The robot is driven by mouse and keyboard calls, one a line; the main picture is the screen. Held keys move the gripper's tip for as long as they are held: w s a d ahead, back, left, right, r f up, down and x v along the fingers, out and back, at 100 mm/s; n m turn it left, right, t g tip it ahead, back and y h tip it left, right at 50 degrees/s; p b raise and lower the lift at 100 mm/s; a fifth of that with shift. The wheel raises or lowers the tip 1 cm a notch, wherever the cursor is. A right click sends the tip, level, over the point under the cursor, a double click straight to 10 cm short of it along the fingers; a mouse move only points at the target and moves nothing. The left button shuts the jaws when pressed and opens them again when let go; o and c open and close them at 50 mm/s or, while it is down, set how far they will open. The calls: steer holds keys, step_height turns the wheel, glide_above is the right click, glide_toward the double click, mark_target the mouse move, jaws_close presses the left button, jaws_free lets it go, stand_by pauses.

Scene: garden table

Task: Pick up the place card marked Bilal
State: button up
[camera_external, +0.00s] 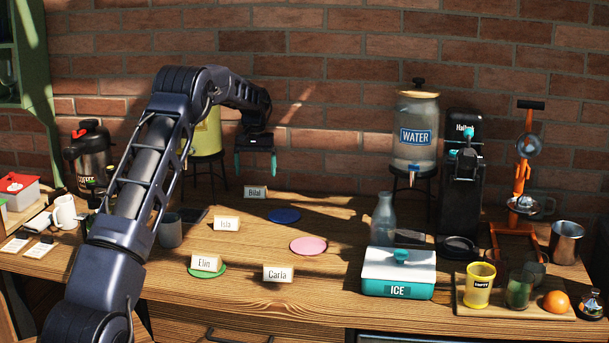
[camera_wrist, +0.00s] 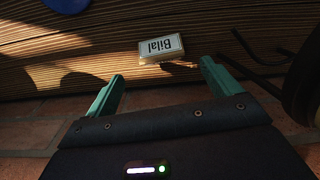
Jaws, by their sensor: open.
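The place card marked Bilal (camera_external: 255,191) stands on the wooden table near its back edge, by the brick wall. In the wrist view the Bilal card (camera_wrist: 161,47) appears upside down, just beyond the fingertips and between their lines. My gripper (camera_external: 255,164) is above the card in the external view, its teal fingers pointing down. In the wrist view my gripper (camera_wrist: 163,68) has its two fingers wide apart, with nothing between them. The card is apart from both fingers.
Other cards read Isla (camera_external: 227,224), Elin (camera_external: 206,263) and Carla (camera_external: 278,274). A blue coaster (camera_external: 284,215) and a pink coaster (camera_external: 309,246) lie nearby. A yellow dispenser (camera_external: 207,137) on a dark stand is left of my gripper; dark stand legs (camera_wrist: 262,62) show close in the wrist view.

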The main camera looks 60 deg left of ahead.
mark_target(255, 191)
steer(key=shift+s+f, duration=0.15)
steer(key=shift+f, duration=3.1)
steer(key=c, duration=1.1)
steer(key=shift+o, duration=0.2)
steer(key=shift+r, duration=0.15)
